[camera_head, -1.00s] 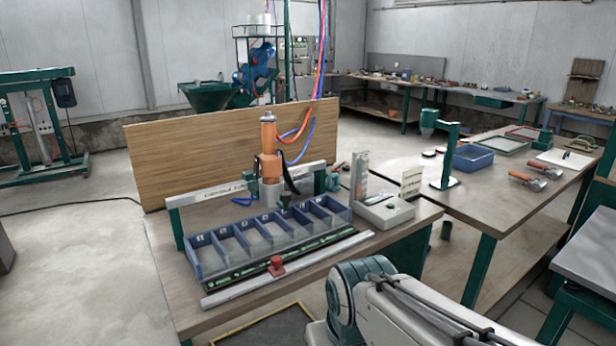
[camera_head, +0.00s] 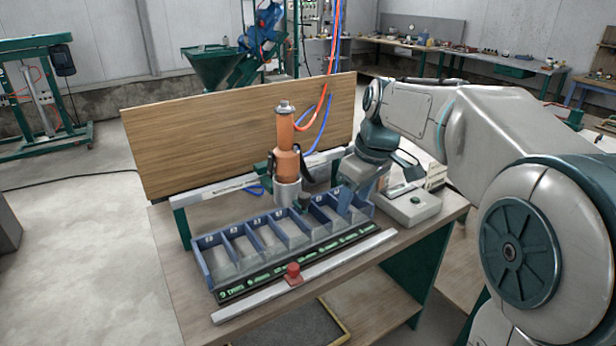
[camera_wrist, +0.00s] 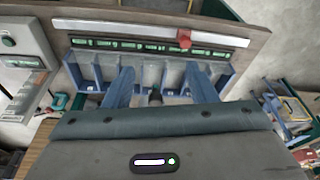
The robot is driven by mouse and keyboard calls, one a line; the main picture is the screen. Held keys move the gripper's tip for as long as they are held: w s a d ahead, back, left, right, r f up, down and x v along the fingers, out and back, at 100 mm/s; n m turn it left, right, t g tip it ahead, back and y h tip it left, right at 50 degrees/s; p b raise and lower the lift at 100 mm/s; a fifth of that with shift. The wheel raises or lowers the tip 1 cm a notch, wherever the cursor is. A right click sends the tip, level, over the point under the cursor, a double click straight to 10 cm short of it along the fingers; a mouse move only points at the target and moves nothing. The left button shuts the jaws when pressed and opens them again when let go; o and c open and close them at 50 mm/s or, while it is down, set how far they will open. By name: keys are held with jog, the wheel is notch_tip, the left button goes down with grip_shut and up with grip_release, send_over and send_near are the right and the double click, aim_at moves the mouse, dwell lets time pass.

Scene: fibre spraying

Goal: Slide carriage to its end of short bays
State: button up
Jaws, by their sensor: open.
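My gripper (camera_head: 346,205) is over the right-hand bays, right of the carriage. In the wrist view my gripper (camera_wrist: 158,72) has two blue fingers spread wide, with nothing visibly held. Contact with the bays cannot be told.
A red knob (camera_head: 293,274) sits on a pale rail (camera_head: 330,258) along the bays' front. A grey box (camera_head: 410,207) stands right of the bays. A wooden panel (camera_head: 200,145) rises behind. Red and blue hoses (camera_head: 322,110) run up from the carriage.

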aim_at(306, 195)
jog(key=w+a+r+n+g+y+p, duration=0.1)
jog(key=w+a+r+n, duration=0.15)
jog(key=w, duration=0.35)
jog(key=w+a+r+n+y+p, duration=0.1)
jog(key=w+a+r+n+p, duration=0.1)
jog(key=w+n, duration=0.3)
jog(key=shift+m, duration=0.45)
jog(key=x, duration=0.4)
jog(key=p+x, duration=0.1)
jog(key=x, duration=0.4)
jog(key=w+x, duration=0.1)
jog(key=x, duration=0.4)
jog(key=shift+a, duration=0.35)
jog(key=shift+r, duration=0.1)
jog(key=shift+c, duration=0.3)
grip_shut()
jog(key=shift+d, duration=0.1)
